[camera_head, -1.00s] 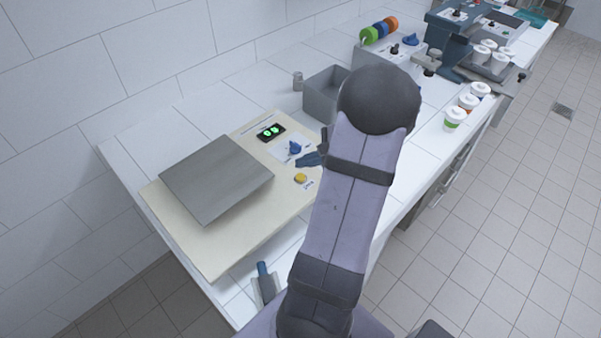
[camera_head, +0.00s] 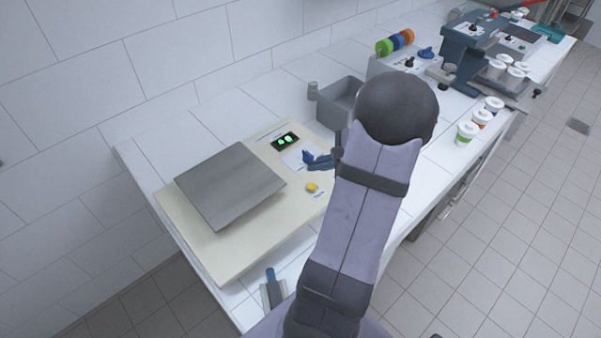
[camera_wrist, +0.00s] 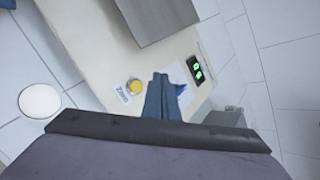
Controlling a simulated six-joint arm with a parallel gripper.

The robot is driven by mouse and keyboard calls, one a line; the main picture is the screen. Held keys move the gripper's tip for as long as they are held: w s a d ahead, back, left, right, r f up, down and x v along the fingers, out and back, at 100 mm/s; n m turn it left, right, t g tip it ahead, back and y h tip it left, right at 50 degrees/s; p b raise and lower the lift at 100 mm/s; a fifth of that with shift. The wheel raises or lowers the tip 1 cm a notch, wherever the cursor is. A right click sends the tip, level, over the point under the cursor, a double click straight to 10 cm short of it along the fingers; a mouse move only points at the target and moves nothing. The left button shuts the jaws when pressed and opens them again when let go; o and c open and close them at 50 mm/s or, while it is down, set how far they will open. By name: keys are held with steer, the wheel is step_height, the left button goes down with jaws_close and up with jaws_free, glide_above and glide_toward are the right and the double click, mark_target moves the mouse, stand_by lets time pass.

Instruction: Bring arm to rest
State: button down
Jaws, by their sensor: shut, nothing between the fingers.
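My gripper (camera_head: 317,161) is shut and empty, with blue fingers, above the control side of the cream scale (camera_head: 223,263). In the wrist view its fingers (camera_wrist: 160,77) point toward the scale, between the yellow button (camera_wrist: 134,87) and the green display (camera_wrist: 196,70). A blue knob (camera_wrist: 181,90) shows just right of the fingers and is partly hidden by them. Whether the fingers touch the scale cannot be told. My arm covers the middle of the head view.
The scale's grey plate (camera_head: 230,186) is bare. A grey bin (camera_head: 338,103) and a small grey cylinder (camera_head: 312,91) stand behind. A blue-handled tool (camera_head: 272,285) lies at the front edge. Lidded cups (camera_head: 467,132) stand on the right. A white round disc (camera_wrist: 40,101) shows in the wrist view.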

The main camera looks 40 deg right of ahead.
steer(key=w+a+n+g+y, duration=0.25)
steer(key=a+n, duration=0.35)
steer(key=a, duration=0.6)
steer(key=s+a+n+g+h, duration=0.2)
steer(key=s+a+n, duration=0.4)
steer(key=a+n, duration=0.3)
steer(key=s+a+n+g+h, duration=0.2)
steer(key=s+a+n+g, duration=0.2)
steer(key=a+n, duration=0.5)
steer(key=shift+s+a+n, duration=0.3)
steer(key=shift+s+a, duration=0.1)
steer(key=shift+s, duration=0.8)
steer(key=shift+f+g+h, duration=0.1)
steer(key=shift+g+h, duration=0.15)
